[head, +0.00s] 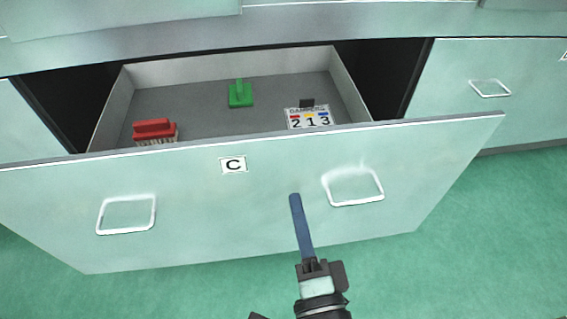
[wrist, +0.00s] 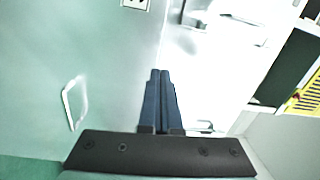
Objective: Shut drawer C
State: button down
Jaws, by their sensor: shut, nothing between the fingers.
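Drawer C (head: 60,190) stands pulled out, its pale green front facing me with a "C" label (head: 233,165) and two white loop handles, the left one (head: 127,231) and the right one (head: 357,203). My gripper (head: 295,197) is shut and empty, its blue fingers in front of the drawer front, between the label and the right handle. I cannot tell whether the fingertips touch it. In the wrist view, my closed fingers (wrist: 160,75) point past the drawer front (wrist: 110,60), and a handle (wrist: 69,105) shows at the left.
Inside the drawer lie a red brush (head: 154,129), a green object (head: 240,96) and a white "DAMPERS 213" plate (head: 308,118). A closed neighbouring drawer (head: 450,90) is at the right. The green floor (head: 500,230) is clear at the lower right. The wrist view shows a yellow object (wrist: 305,97).

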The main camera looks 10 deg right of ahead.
notch_tip(320, 180, down, 2)
jog(key=s+d+m, duration=0.1)
jog(key=s, duration=0.1)
jog(key=p, duration=0.2)
send_near(291, 150)
jog(key=shift+m+g+h, duration=0.3)
jog(key=shift+g, duration=0.1)
jog(key=w, duration=0.7)
jog(key=shift+r, duration=0.35)
